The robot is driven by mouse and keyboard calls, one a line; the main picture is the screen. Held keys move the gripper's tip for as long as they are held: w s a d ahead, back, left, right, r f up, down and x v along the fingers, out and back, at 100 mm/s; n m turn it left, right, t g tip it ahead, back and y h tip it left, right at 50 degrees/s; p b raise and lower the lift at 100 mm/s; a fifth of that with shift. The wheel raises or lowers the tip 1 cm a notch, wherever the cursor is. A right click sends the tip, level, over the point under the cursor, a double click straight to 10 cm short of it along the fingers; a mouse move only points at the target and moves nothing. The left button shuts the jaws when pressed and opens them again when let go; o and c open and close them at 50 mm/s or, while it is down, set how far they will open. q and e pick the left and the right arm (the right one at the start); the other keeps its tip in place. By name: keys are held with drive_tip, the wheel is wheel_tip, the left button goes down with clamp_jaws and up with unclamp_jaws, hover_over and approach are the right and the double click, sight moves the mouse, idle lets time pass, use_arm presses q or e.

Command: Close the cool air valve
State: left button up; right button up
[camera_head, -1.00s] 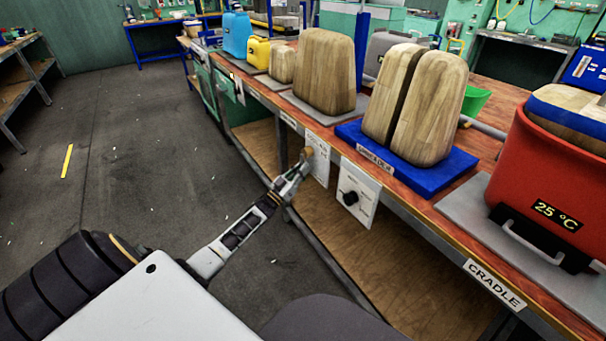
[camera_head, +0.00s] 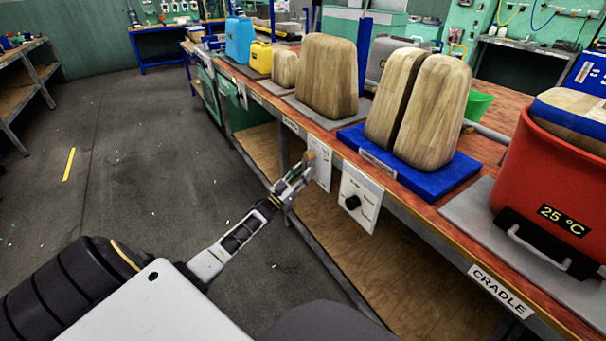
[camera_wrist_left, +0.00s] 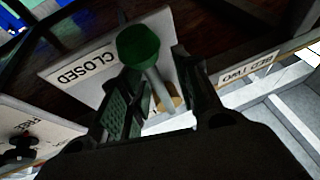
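The valve panel (camera_head: 322,172) is a white plate on the bench's front edge. In the left wrist view the valve panel (camera_wrist_left: 84,72) carries the word CLOSED. A green round knob (camera_wrist_left: 138,44) with a pale rod stands out from it. My left gripper (camera_head: 303,166) is at this panel in the head view. In the left wrist view the left gripper's (camera_wrist_left: 160,88) fingers are apart, one on each side of the rod. I cannot tell whether either finger touches it. My right gripper is not in view.
A second white panel (camera_head: 359,198) with a black knob is just right of the valve. Above, the bench carries wooden blocks on a blue base (camera_head: 450,178) and a red container (camera_head: 545,180) reading 25 °C. The floor (camera_head: 130,150) to the left is mostly clear.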

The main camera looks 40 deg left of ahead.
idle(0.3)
use_arm(q)
drive_tip(key=v, duration=1.2)
idle(0.3)
drive_tip(key=shift+r, duration=0.1)
idle(0.6)
